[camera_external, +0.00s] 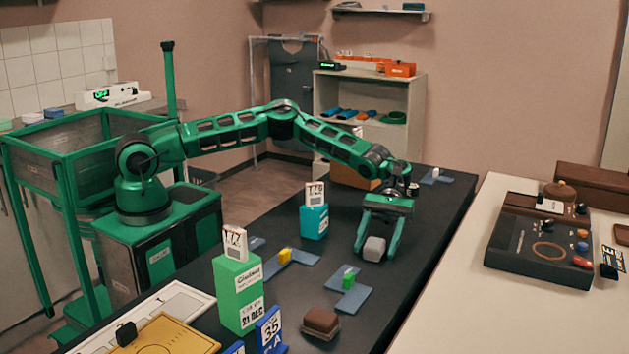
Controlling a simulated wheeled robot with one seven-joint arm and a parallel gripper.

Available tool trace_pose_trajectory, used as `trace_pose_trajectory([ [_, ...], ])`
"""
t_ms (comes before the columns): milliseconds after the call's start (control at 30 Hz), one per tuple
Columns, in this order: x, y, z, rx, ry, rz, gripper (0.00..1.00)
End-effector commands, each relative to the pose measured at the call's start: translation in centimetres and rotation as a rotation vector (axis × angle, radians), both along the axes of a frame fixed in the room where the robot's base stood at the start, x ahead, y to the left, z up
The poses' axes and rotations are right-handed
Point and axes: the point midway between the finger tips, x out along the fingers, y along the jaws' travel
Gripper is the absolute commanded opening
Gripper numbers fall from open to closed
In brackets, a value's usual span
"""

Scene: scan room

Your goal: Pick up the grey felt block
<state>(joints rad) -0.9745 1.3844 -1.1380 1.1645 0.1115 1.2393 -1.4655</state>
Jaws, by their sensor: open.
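The grey felt block (374,248) is a small pale grey block with rounded edges on the dark table, right of the middle of the external view. My gripper (376,244) points down over it with its green fingers spread. One finger is on the block's left side and the other on its right side. The right finger looks close to the block; I cannot tell whether either finger touches it. The block appears to rest on the table top.
Around the block on the black table (420,215) stand a teal block with a card (314,222), a green box (238,292), blue L-shaped pieces (350,298) and a brown block (321,323). A white counter (455,310) with a dark device (541,252) is at right.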

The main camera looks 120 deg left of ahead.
Motion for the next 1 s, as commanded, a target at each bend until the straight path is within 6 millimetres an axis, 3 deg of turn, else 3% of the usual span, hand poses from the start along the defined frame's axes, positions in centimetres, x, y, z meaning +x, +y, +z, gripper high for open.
trace_pose_trajectory([
  [267,0.0,-0.3,-0.2,0.000,0.000,0.001,0.57],
  [467,0.0,-0.3,-0.1,0.000,0.000,0.001,0.14],
  [800,0.1,-0.3,0.0,0.000,0.000,0.001,0.13],
  [1000,0.1,-0.3,1.4,0.000,-0.001,0.001,0.13],
])
